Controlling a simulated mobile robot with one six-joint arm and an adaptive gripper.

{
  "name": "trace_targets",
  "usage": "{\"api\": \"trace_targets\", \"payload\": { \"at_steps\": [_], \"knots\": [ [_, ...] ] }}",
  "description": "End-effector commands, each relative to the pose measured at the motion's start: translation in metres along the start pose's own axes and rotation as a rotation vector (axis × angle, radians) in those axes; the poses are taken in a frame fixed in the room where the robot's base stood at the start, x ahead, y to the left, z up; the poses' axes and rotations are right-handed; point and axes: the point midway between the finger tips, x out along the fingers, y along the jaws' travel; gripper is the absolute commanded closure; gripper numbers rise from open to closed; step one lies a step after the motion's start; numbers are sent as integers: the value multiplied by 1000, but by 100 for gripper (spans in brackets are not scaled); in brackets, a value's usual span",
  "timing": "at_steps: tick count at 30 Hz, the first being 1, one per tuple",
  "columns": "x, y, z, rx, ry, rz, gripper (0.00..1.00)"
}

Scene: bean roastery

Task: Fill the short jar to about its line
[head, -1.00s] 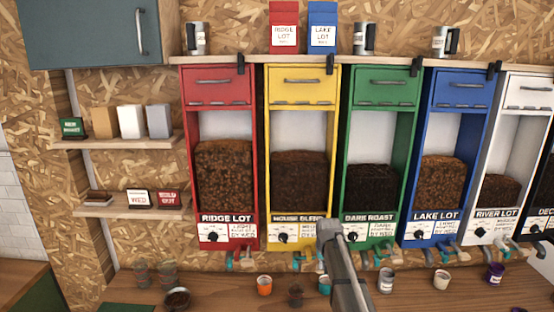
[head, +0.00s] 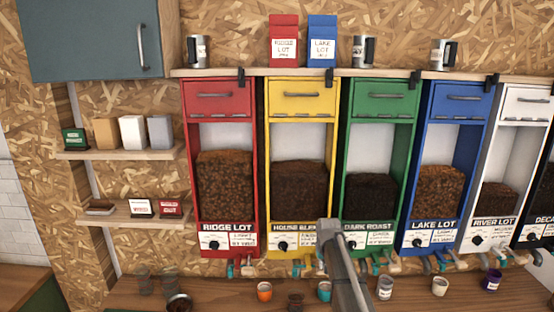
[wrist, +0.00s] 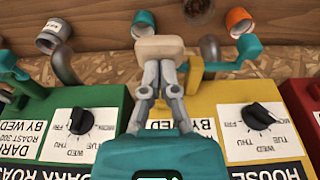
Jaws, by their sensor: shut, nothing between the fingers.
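In the head view, a small dark jar (head: 296,300) stands on the counter below the yellow House Blend dispenser (head: 285,238). Its round, dark-filled top shows at the top edge of the wrist view (wrist: 197,8). I cannot make out a line on it or its fill level. My gripper (wrist: 160,68) is shut and empty, with its fingertips at a beige block, likely a tap lever (wrist: 160,48), in front of the yellow dispenser. I cannot tell whether they touch. The gripper's tip is hidden behind my arm in the head view.
Red (head: 221,240), green (head: 370,238) and blue (head: 430,236) dispensers stand alongside, with taps close together. An orange cup (head: 264,291) and a teal cup (head: 324,290) flank the jar. Clear glasses (head: 143,280) and a dark-topped jar (head: 178,303) stand left.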

Motion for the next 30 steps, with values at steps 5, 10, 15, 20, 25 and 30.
{"api": "trace_targets", "payload": {
  "at_steps": [5,10,15,20,25,30],
  "knots": [
    [-20,0,-4,0,0,0,100],
    [-34,0,-7,0,0,0,100],
    [-43,0,-9,0,0,0,100],
    [-44,0,-9,0,0,0,100],
    [-43,0,-9,0,0,0,100],
    [-43,0,-9,0,0,0,100]
  ]
}}
